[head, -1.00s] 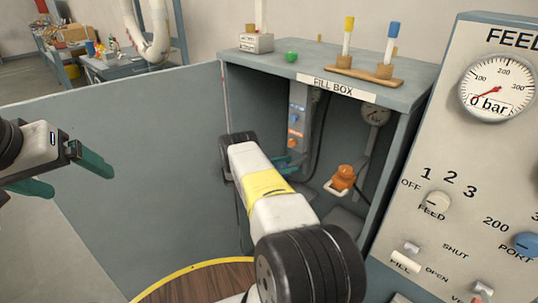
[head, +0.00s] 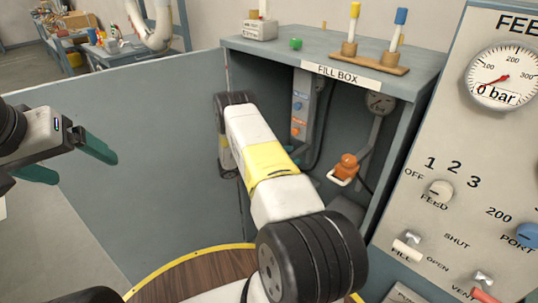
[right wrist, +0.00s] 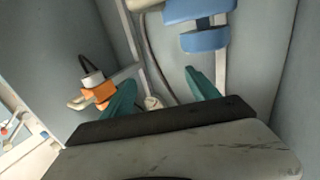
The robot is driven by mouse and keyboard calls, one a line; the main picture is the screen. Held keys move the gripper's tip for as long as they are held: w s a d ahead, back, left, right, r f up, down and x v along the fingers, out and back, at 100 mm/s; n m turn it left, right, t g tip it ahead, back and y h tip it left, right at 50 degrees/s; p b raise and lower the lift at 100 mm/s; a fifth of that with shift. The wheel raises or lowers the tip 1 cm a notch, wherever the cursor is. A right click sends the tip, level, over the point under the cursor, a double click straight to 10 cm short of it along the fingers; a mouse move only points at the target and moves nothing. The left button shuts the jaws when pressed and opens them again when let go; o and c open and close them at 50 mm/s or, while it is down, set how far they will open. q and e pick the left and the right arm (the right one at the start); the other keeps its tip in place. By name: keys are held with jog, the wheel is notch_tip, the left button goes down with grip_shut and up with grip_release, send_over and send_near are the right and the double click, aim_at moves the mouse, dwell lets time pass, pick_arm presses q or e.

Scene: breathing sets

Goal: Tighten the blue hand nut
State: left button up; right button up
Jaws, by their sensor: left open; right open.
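In the right wrist view, two blue pieces, one above the other, show at the top right; the lower blue piece (right wrist: 205,40) is a block beyond my right finger. I cannot tell if it is the blue hand nut. In the head view, a small blue knob (head: 298,106) is on the grey panel inside the fill box. My right gripper (right wrist: 160,78) is open and empty, its teal fingers apart below the blue pieces. In the head view my arm mostly hides it. My left gripper (head: 82,165) is open and empty, far left, outside the box.
An orange fitting with a white handle (head: 346,166) hangs inside the fill box (head: 400,120); it also shows left of my right fingers (right wrist: 98,93). A gauge (head: 380,102) and hoses are behind. The control panel (head: 470,150) stands right. The box's side walls are close.

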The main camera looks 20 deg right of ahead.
jog(key=s+a, duration=0.5)
jog(key=s, duration=0.2)
jog(key=shift+s+r, duration=0.3)
jog(key=shift+r, duration=0.1)
